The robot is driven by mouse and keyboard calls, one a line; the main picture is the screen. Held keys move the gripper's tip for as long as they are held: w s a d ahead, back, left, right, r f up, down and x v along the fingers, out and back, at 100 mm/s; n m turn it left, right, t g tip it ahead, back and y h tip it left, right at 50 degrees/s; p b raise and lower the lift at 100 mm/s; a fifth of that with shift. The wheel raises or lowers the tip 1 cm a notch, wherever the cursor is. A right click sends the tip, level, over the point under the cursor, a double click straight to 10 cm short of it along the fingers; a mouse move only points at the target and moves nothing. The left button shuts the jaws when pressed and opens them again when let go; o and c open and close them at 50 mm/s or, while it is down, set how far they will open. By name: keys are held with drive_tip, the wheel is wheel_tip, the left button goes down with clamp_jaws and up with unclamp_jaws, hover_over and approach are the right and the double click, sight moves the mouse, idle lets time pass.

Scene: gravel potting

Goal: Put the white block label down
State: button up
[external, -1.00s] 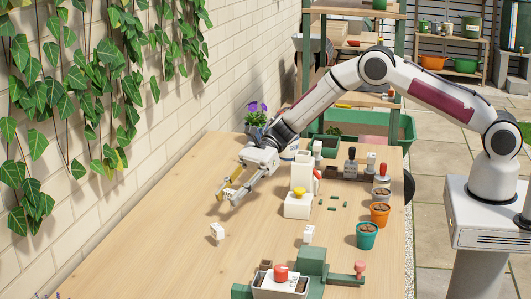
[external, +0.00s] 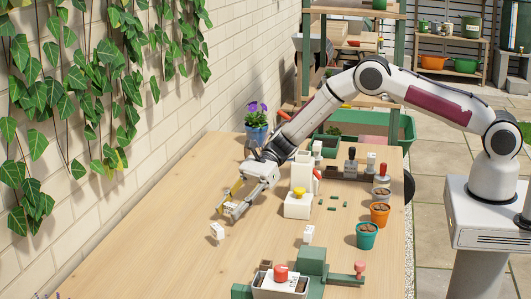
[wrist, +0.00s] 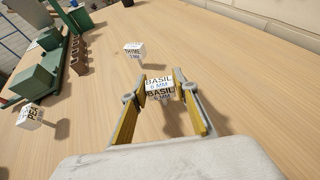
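A white block label (wrist: 159,86) lettered BASIL 6 MM sits between the yellow-lined fingers of my gripper (wrist: 160,94) in the wrist view. Both fingertips appear to touch its sides, so my gripper looks shut on it. In the external view my gripper (external: 229,207) points down low over the left part of the table, and the held block shows only as a small white patch. Whether its underside touches the table cannot be told. A second white block, lettered THYME (wrist: 134,49), stands close by on a stake; it also shows in the external view (external: 217,231).
Another white block (external: 308,234) stands farther right. The green fixture (external: 313,262) and a tray with a red-topped item (external: 281,272) are at the front. A white dispenser with a yellow knob (external: 298,204) stands right of my gripper. Bare tabletop (external: 160,245) lies left.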

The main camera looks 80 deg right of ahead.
drive_tip(key=shift+o, duration=0.9)
drive_tip(key=shift+r, duration=0.15)
drive_tip(key=shift+d, duration=0.15)
drive_tip(key=v, duration=0.5)
drive_tip(key=shift+r, duration=0.1)
wheel_tip(320, 180, up, 7)
